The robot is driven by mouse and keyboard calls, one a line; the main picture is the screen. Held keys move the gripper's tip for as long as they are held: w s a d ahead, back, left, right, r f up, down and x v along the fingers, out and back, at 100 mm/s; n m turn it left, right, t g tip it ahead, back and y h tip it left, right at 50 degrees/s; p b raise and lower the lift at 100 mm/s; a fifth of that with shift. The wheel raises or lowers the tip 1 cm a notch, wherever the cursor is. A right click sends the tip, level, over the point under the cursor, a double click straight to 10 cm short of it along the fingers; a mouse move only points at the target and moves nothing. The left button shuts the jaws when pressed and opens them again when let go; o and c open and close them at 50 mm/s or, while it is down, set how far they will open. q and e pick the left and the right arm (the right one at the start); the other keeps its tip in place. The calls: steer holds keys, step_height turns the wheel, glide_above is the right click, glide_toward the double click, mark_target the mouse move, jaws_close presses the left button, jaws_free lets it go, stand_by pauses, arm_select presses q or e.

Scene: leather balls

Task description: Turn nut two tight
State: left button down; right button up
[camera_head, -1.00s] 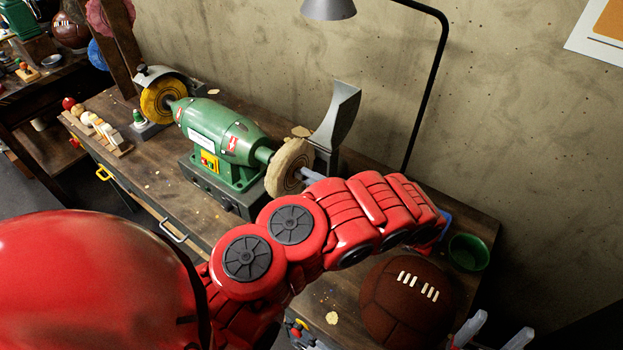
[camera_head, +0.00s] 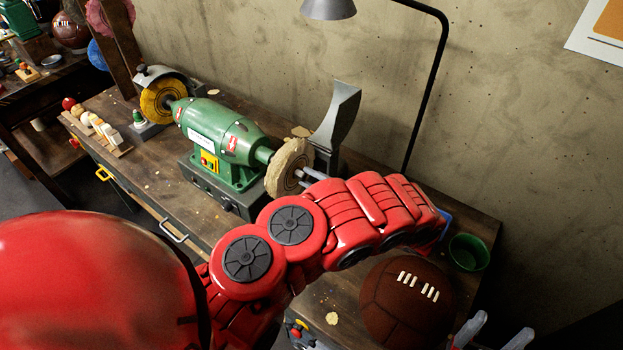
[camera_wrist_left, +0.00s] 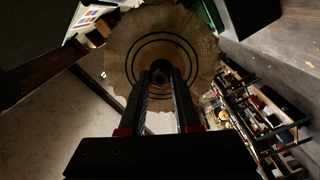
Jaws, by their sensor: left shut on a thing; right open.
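The bench polisher is a green motor (camera_head: 215,135) with a pale cloth buffing wheel (camera_head: 285,165) on its right end and a yellow wheel (camera_head: 157,100) on its left end. My left gripper (camera_head: 304,178) is at the outer face of the pale wheel. In the left wrist view its two fingers (camera_wrist_left: 162,78) reach to the wheel's centre and are shut on the dark nut (camera_wrist_left: 161,66) there. The fingers mostly cover the nut, and its tightness cannot be seen. My right gripper (camera_head: 494,335) is open and empty at the bottom right.
A brown laced ball (camera_head: 405,305) and a green bowl (camera_head: 468,252) are on the bench right of my left arm. A grey guard (camera_head: 336,118) stands behind the pale wheel. A black lamp (camera_head: 428,95) rises behind the bench.

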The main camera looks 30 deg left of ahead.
arm_select(q)
steer(key=shift+s+f, duration=0.1)
steer(key=shift+f, duration=0.05)
steer(key=c, duration=0.6)
jaws_free()
steer(key=d+b, duration=0.1)
steer(key=d, duration=0.3)
steer(key=s+d+b, duration=0.1)
steer(key=d+b, duration=0.1)
steer(key=d, duration=0.2)
steer(key=d+b, duration=0.2)
steer(key=d, duration=0.2)
steer(key=shift+s, duration=0.3)
